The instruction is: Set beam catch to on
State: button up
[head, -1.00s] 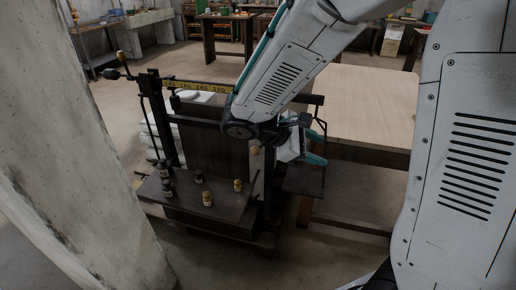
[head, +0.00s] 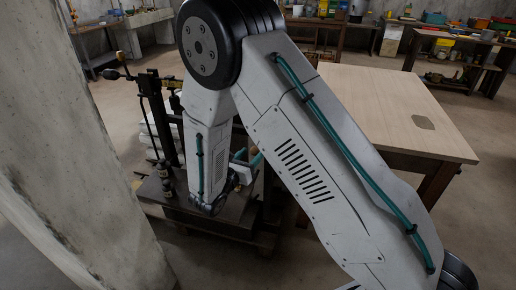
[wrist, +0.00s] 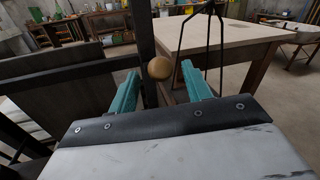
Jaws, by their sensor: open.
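The beam scale (head: 146,84) stands at the left in the head view, a dark metal frame largely hidden behind my arm. A round wooden knob (wrist: 160,68), which looks like the handle of the beam catch, shows between my fingertips in the wrist view. My gripper (wrist: 161,72) is open, with one teal finger on each side of the knob and gaps between them. In the head view my gripper (head: 249,161) is small and partly covered by my wrist. Whether the knob lies within the fingers or just beyond them I cannot tell.
A pale wooden table (head: 375,105) stands to the right of the scale. A concrete pillar (head: 75,150) is close at the left. Dark weights (head: 166,180) stand on the scale's platform. A thin metal hanger (wrist: 207,35) shows behind the knob in the wrist view.

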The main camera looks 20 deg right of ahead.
jog(key=x, duration=0.5)
jog(key=shift+d, duration=0.1)
grip_shut()
